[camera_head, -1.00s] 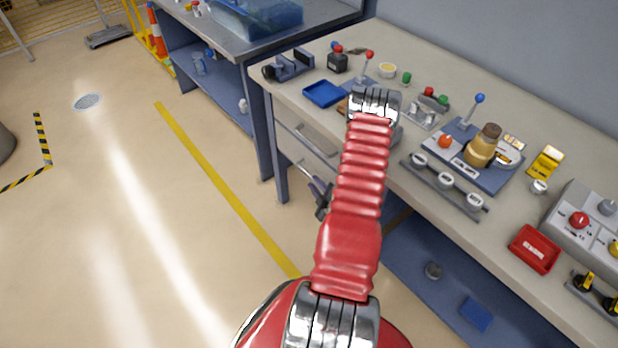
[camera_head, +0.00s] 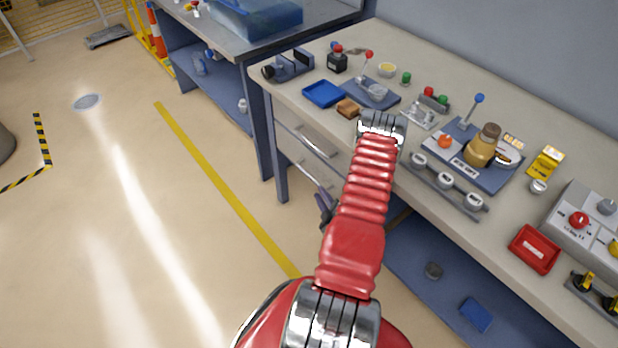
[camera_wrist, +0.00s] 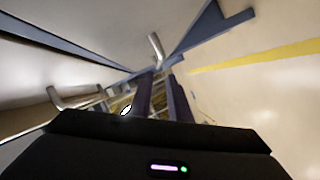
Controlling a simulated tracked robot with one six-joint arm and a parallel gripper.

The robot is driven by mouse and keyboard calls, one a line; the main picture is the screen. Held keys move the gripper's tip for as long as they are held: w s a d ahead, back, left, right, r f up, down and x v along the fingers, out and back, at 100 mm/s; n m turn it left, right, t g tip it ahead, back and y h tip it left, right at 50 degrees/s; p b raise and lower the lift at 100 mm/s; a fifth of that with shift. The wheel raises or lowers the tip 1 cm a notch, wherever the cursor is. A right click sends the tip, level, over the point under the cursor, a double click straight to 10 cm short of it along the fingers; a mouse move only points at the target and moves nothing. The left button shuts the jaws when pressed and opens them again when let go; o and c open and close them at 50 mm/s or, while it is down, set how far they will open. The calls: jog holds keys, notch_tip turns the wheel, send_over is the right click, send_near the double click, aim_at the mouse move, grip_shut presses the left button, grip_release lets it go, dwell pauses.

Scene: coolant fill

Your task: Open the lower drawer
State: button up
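The lower drawer (camera_head: 297,178) is under the left end of the workbench, below the upper drawer (camera_head: 306,142), and both look shut in the head view. The lower drawer's silver bar handle (camera_head: 308,174) shows left of my arm. My gripper (camera_head: 323,203) is dark and mostly hidden behind my red arm, close to the right end of that handle. In the wrist view my gripper's two dark fingers (camera_wrist: 163,92) are apart with a gap between them. A silver handle end (camera_wrist: 155,46) lies beyond the tips, and another silver handle (camera_wrist: 58,98) is at left. Contact cannot be told.
The workbench top (camera_head: 433,95) holds a blue tray (camera_head: 323,94), a red tray (camera_head: 534,249) and several devices. A blue lower shelf (camera_head: 425,262) is right of the drawers. The floor left of the bench is clear around a yellow line (camera_head: 215,178).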

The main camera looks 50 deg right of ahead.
aim_at(310, 176)
jog(key=x, duration=1.2)
jog(key=shift+w, duration=0.15)
jog(key=shift+c, duration=0.4)
grip_shut()
